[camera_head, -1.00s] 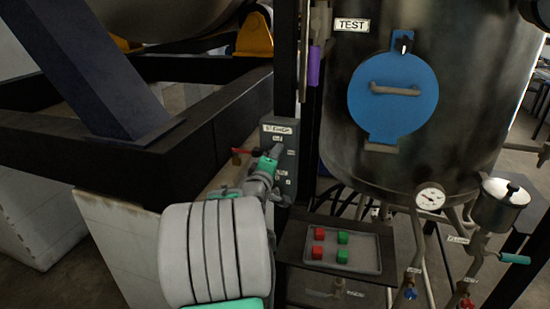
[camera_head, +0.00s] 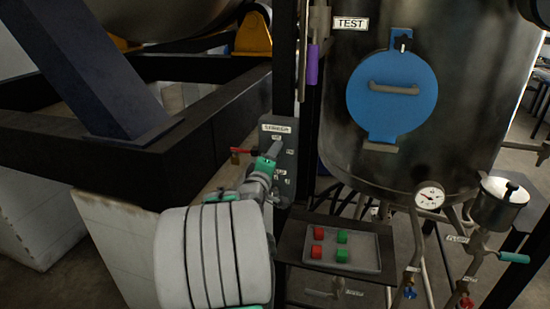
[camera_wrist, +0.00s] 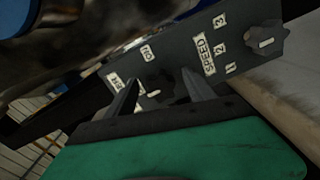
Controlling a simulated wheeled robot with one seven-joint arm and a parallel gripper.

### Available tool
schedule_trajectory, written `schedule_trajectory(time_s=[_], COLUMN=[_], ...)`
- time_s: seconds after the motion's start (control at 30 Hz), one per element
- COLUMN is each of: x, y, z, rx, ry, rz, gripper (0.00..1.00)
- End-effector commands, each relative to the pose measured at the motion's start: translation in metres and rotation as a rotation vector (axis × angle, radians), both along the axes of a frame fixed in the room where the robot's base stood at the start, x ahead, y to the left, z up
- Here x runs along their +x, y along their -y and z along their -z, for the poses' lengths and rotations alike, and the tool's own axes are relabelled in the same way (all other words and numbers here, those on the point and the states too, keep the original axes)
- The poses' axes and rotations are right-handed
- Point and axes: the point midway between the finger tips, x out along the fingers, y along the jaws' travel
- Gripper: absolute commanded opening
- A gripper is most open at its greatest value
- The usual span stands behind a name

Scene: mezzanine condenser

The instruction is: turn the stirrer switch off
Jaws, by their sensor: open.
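The grey stirrer panel (camera_head: 290,160) is mounted on a dark post, with a white label at its top. The stirrer switch, a dark rotary knob (camera_wrist: 158,91) with a white mark, shows between the two fingers of my gripper (camera_wrist: 160,77) in the wrist view. The fingers stand apart on either side of the knob; I cannot tell whether they touch it. A label reading ON is above it. In the head view my gripper (camera_head: 275,149) is at the panel's face and hides the switch.
A second knob (camera_wrist: 265,43) with SPEED and number labels is on the same panel. A tray (camera_head: 373,262) with red and green blocks is below right, beside the large tank (camera_head: 460,110).

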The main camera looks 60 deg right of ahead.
Motion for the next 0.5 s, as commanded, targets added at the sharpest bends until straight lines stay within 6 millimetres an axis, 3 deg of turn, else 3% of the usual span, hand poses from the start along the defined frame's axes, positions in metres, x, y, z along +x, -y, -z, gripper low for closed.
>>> schedule_trajectory(time_s=[0.3,0.5], x=[-0.009,-0.012], y=[-0.060,-0.068], z=[0.001,0.000], rx=[-0.003,-0.001], ry=[0.000,0.000], rz=[-0.002,0.001], gripper=[0.62,0.62])
